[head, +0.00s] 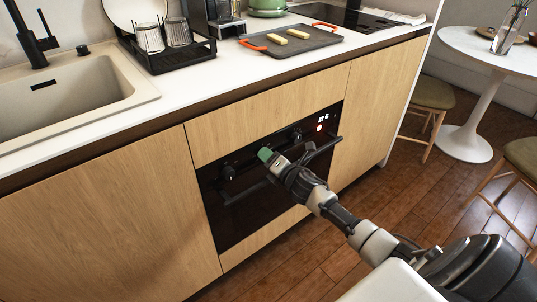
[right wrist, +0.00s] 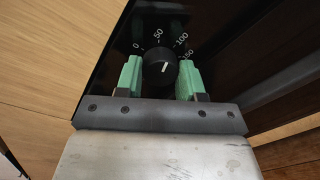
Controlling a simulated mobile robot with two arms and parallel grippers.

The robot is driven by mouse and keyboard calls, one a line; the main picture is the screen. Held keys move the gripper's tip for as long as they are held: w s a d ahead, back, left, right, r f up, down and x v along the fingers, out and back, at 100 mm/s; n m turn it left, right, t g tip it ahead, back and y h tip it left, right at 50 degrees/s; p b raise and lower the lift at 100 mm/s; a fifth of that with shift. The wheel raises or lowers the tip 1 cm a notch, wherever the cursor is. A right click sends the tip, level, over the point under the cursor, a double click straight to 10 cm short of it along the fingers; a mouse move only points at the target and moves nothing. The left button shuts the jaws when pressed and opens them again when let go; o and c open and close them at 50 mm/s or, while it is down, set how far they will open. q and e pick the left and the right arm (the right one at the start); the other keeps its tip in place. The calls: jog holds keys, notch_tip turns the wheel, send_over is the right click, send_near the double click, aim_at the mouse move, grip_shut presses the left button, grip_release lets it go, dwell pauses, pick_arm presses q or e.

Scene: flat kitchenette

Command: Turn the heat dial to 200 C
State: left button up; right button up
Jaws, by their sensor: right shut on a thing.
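The oven (head: 225,215) has a black front set in wooden cabinets. My right gripper (head: 266,155) is at its control panel, between two visible knobs, a left one (head: 227,173) and a right one (head: 296,135). In the right wrist view, my right gripper (right wrist: 161,80) has its green fingers on either side of a round black dial (right wrist: 157,69) and is shut on it. The dial has a white pointer line; marks 0, 50, 100 and 150 show around it. The 200 mark is not visible. In the head view the gripper hides this dial. My left gripper is not in view.
An oven handle (head: 240,192) runs below the knobs, close to my right arm. A lit display (head: 323,119) is at the panel's right. The counter above holds a sink (head: 65,95), a dish rack (head: 165,60) and a tray (head: 320,41).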

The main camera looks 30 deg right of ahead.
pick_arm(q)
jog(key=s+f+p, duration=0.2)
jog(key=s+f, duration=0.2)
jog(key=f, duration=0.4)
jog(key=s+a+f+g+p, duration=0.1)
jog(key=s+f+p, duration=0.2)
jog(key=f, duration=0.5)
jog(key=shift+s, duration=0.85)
pick_arm(e)
jog(key=m, duration=1.5)
jog(key=m+y, duration=0.1)
jog(key=m, duration=1.3)
jog(key=shift+f+m+t, duration=0.2)
jog(key=shift+m+t, duration=0.2)
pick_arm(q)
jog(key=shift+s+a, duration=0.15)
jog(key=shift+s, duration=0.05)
pick_arm(e)
jog(key=shift+m, duration=0.3)
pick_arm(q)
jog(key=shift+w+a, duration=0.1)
